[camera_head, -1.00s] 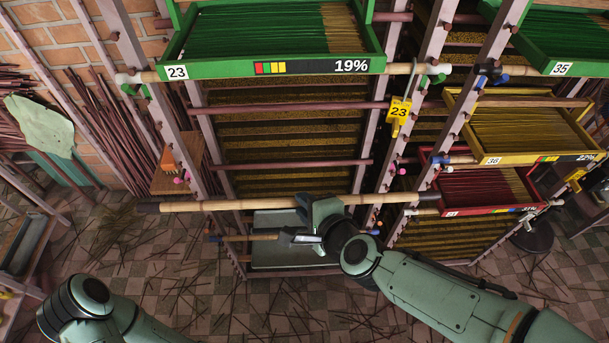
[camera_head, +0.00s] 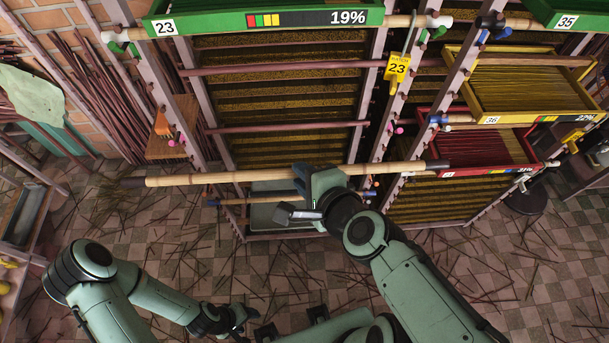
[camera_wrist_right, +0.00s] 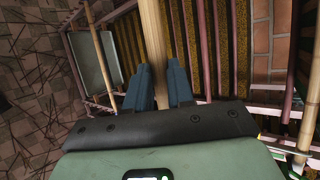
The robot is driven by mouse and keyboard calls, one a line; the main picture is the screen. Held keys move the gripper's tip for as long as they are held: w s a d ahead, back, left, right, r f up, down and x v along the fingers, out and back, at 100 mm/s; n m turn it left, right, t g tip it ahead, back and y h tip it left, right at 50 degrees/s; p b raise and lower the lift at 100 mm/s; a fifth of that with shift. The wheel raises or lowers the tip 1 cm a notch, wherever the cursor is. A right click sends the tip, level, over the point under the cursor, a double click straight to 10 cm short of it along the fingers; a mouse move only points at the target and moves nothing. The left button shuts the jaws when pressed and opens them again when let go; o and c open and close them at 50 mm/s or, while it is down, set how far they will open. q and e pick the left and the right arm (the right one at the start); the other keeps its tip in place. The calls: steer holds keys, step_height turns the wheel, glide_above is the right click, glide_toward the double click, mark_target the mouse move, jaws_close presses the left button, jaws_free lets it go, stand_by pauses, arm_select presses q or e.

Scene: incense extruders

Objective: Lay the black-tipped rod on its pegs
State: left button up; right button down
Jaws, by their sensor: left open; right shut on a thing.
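My right gripper (camera_head: 318,180) is shut on a pale bamboo rod with black tips (camera_head: 230,176), near the middle of its right half. The rod is nearly level across the front of the rack, its left end slightly lower, in front of the uprights. In the right wrist view the rod (camera_wrist_right: 153,45) runs between the two blue-grey fingers (camera_wrist_right: 159,88). Small pegs, including a pink peg (camera_head: 398,129), stick out from the uprights; I cannot tell which pegs belong to this rod. My left gripper (camera_head: 245,318) is open and empty, low in front of the rack.
A green tray (camera_head: 215,24) rests on a bamboo rod above. Yellow (camera_head: 530,80) and red (camera_head: 455,150) trays stand to the right. A blue-ended rod (camera_head: 235,201) lies just below the held rod. Sticks litter the floor, with open room before the rack.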

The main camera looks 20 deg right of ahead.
arm_select(q)
steer(key=s+f+b, duration=0.3)
steer(key=f+b, duration=0.6)
steer(key=f, duration=0.1)
steer(key=shift+s+f+b, duration=0.15)
steer(key=shift+s+b, duration=0.25)
arm_select(e)
steer(key=s+a, duration=0.2)
steer(key=s, duration=0.6)
steer(key=s+a, duration=0.3)
steer(key=s, duration=0.6)
steer(key=shift+s+r, duration=0.15)
steer(key=shift+s, duration=0.05)
